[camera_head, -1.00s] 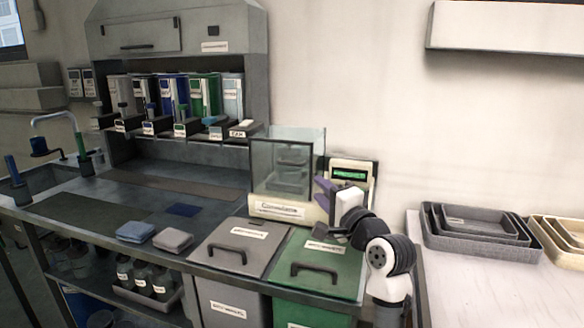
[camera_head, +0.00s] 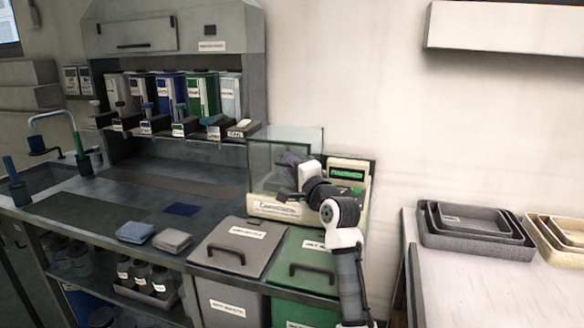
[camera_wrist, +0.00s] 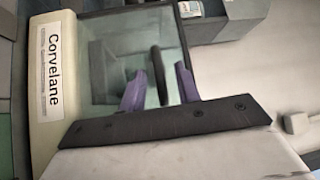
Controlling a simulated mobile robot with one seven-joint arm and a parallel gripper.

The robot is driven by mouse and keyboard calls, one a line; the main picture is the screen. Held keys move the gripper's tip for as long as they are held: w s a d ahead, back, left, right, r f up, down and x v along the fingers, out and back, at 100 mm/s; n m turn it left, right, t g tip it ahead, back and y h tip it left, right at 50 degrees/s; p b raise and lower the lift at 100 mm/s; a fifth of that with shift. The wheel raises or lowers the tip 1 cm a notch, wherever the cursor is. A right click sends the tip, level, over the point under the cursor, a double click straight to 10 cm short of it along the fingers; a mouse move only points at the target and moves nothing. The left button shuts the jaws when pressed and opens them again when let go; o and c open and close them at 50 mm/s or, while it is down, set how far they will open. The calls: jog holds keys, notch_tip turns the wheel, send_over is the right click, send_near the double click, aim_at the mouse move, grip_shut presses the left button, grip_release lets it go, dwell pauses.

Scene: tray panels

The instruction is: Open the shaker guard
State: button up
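The shaker guard (camera_head: 265,160) is a clear glass box on a cream base with a "Corvelane" label (camera_head: 282,208). It stands closed at the back edge of the bench. In the wrist view the guard's glass (camera_wrist: 105,45) fills the upper middle, with the label (camera_wrist: 53,65) at the left. My gripper (camera_head: 290,160) is at the guard's front right side. In the wrist view my gripper's purple fingers (camera_wrist: 160,88) are apart, with a dark upright bar, seemingly the handle (camera_wrist: 158,75), between them. I cannot tell whether they touch it.
A green display (camera_head: 346,173) rises behind my arm at the machine's right. A grey bin lid (camera_head: 255,262) and a green bin lid (camera_head: 290,245) lie in front. Grey trays (camera_head: 455,240) stand on the right-hand table. Several dispensers (camera_head: 170,95) stand at the back left.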

grip_shut()
